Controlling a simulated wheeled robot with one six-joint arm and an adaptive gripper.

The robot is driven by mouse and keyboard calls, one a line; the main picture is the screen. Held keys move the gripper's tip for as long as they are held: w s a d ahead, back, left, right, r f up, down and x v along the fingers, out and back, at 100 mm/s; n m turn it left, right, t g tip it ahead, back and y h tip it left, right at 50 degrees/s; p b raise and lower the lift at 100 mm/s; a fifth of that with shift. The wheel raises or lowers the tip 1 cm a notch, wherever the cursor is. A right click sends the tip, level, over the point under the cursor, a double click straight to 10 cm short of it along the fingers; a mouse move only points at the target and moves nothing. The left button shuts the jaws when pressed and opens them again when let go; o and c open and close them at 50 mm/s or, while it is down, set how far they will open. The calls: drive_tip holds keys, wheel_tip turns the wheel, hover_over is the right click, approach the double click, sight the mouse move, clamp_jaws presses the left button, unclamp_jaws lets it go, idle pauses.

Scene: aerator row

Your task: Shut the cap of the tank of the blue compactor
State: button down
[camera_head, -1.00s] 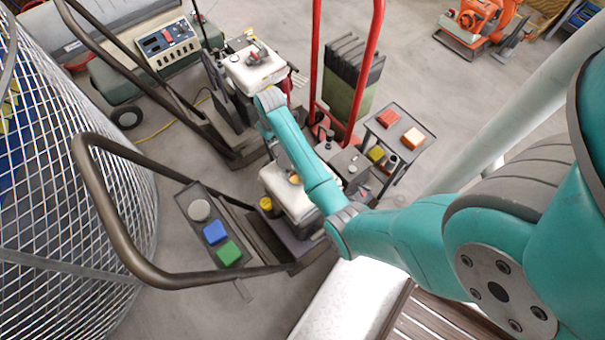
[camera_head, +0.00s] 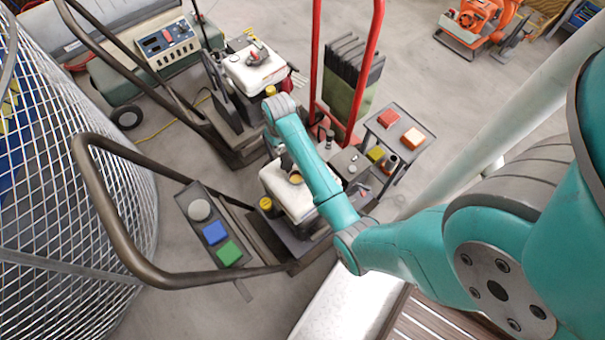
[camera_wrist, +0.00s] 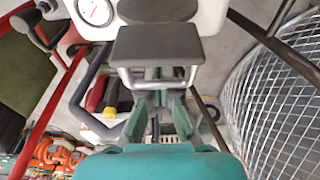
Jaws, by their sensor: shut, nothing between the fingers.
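No machine with a plainly blue body shows, so I cannot tell which is the blue compactor. The nearer machine in the head view has a white tank (camera_head: 287,200), a yellow cap (camera_head: 266,204) at its left corner and another yellowish round part on top, beside my forearm. A similar white-topped machine (camera_head: 255,70) stands behind it. My gripper (camera_wrist: 160,88) is shut and empty in the wrist view, close to a dark grey block (camera_wrist: 158,45) with a wire loop under it; contact is unclear. In the head view my arm hides the gripper. No open cap can be made out.
A bent brown handle bar (camera_head: 115,235) and a panel with blue and green buttons (camera_head: 213,232) stand at left, beside a wire mesh (camera_head: 75,180). A red upright frame (camera_head: 373,60) and small grey table (camera_head: 400,118) stand right.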

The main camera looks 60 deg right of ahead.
drive_tip(key=shift+s+a+r, duration=0.2)
drive_tip(key=shift+s+r, duration=0.05)
drive_tip(key=shift+s, duration=0.45)
drive_tip(key=shift+s+a+r, duration=0.15)
drive_tip(key=shift+s+r, duration=0.05)
drive_tip(key=shift+s, duration=0.55)
drive_tip(key=s+a+r, duration=0.1)
drive_tip(key=s+a, duration=0.1)
drive_tip(key=s, duration=0.4)
drive_tip(key=shift+s, duration=0.25)
idle(0.4)
drive_tip(key=shift+s, duration=0.15)
drive_tip(key=s, duration=0.2)
drive_tip(key=s+a+f, duration=0.1)
drive_tip(key=shift+s, duration=0.25)
idle(0.5)
drive_tip(key=shift+r, duration=0.1)
idle(0.5)
